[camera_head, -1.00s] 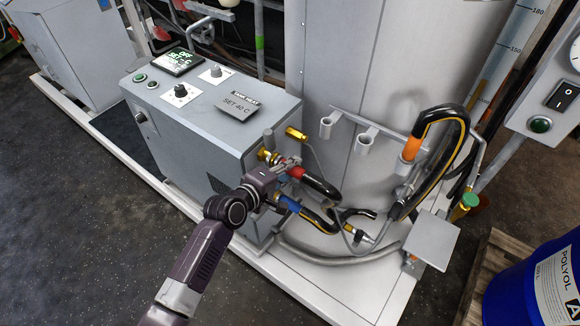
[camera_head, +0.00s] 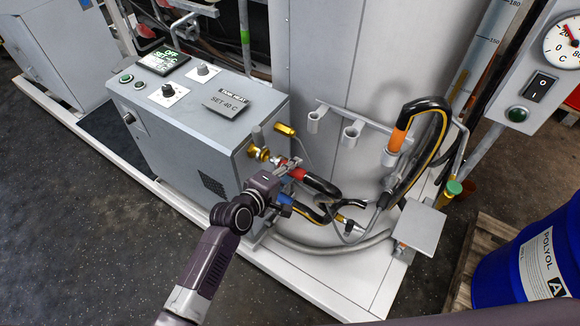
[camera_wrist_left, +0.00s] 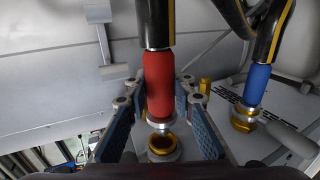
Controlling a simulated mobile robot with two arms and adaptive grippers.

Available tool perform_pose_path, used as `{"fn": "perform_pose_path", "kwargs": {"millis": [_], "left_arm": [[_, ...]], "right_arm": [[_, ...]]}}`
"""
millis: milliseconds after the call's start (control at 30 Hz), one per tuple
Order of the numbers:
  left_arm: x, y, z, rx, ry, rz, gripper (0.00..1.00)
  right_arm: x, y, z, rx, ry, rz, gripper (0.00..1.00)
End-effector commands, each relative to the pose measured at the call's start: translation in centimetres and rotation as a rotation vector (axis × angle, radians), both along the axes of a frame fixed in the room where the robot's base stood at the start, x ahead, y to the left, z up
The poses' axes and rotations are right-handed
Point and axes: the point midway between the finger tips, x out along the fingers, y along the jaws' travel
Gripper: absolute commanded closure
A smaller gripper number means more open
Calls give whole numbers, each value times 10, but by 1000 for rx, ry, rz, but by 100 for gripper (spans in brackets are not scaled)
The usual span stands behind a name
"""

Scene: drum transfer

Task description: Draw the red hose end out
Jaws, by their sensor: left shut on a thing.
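The red hose end (camera_head: 296,173) has a red sleeve on a black hose with a yellow stripe. My left gripper (camera_head: 283,170) is shut on it. In the left wrist view the red hose end (camera_wrist_left: 159,82) stands between the two blue-padded fingers (camera_wrist_left: 160,122). Its metal tip is just clear of the open brass port (camera_wrist_left: 163,147), with a small gap showing. In the head view the brass port (camera_head: 258,152) is on the cabinet's right side. My right gripper is not in view.
The blue hose end (camera_head: 285,200) sits beside and below the red one, on a brass fitting (camera_wrist_left: 244,118). A rack with empty holders (camera_head: 351,132) is on the tank; an orange-sleeved hose (camera_head: 397,140) hangs at its right end. A blue drum (camera_head: 520,270) stands at lower right.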

Motion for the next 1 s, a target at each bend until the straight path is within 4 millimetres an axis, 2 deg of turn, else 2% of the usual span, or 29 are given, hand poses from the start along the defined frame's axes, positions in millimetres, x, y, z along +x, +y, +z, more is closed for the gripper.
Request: {"fn": "perform_pose_path", "kwargs": {"millis": [333, 733, 1000], "left_arm": [[-1, -3, 3, -2, -3, 1, 100], [-19, -28, 4, -3, -3, 1, 100], [-23, -32, 2, -1, -4, 1, 100]], "right_arm": [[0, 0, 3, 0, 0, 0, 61], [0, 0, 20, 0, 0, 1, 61], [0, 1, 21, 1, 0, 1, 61]]}}
